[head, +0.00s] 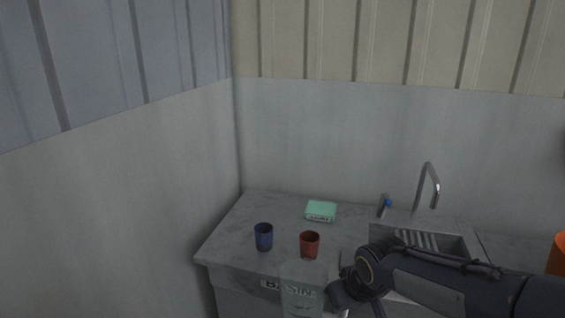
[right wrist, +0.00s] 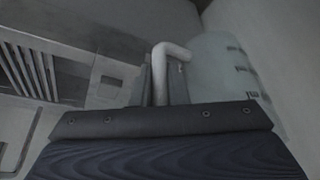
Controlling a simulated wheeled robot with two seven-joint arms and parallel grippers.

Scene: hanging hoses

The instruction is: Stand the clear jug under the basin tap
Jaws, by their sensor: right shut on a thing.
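The clear jug (head: 301,284) is at the bottom of the head view, in front of the counter's front face. It is see-through, and its lower part is cut off. In the right wrist view the jug (right wrist: 222,65) has dark marks on its wall and a pale bent handle (right wrist: 172,52). My right gripper (right wrist: 161,88) is shut on that handle. The basin (head: 455,243) is sunk in the counter to the right of the jug, partly hidden by my right arm. The tap (head: 431,182) arches over it, well apart from the jug. My left gripper is not in view.
A blue cup (head: 264,237), a red cup (head: 310,245) and a green box (head: 321,211) stand on the grey counter (head: 262,212). A blue-topped fitting (head: 386,204) is left of the tap. An orange object (head: 557,256) is at the right edge. Walls close off the left and back.

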